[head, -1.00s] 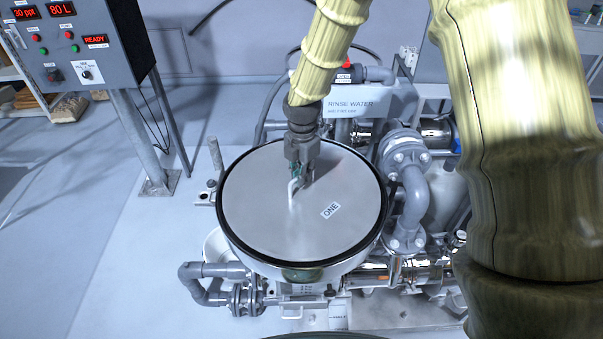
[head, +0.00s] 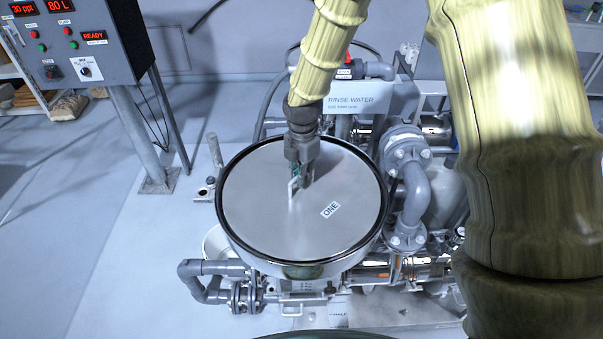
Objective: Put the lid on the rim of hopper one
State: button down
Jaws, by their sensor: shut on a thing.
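The lid (head: 270,222) is a round grey metal disc with a dark edge and a label reading ONE. It lies level over the top of hopper one (head: 290,270), whose pale body shows below the lid's near edge. The lid covers the hopper's mouth and appears to line up with it. I cannot tell whether it touches the rim all round. My gripper (head: 299,180) comes down from above and is shut on the lid's light handle near the middle. The fingers partly hide the handle.
A control panel (head: 70,40) with red displays stands at the upper left on a post. Grey pipes (head: 412,195) and a tank marked RINSE WATER (head: 358,103) stand close on the right and behind. Open pale floor (head: 120,260) lies on the left.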

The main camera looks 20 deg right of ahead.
jog(key=shift+f, duration=0.25)
jog(key=c, duration=1.5)
grip_release()
jog(key=shift+f, duration=0.1)
notch_tip(320, 180, up, 12)
jog(key=shift+r, duration=0.1)
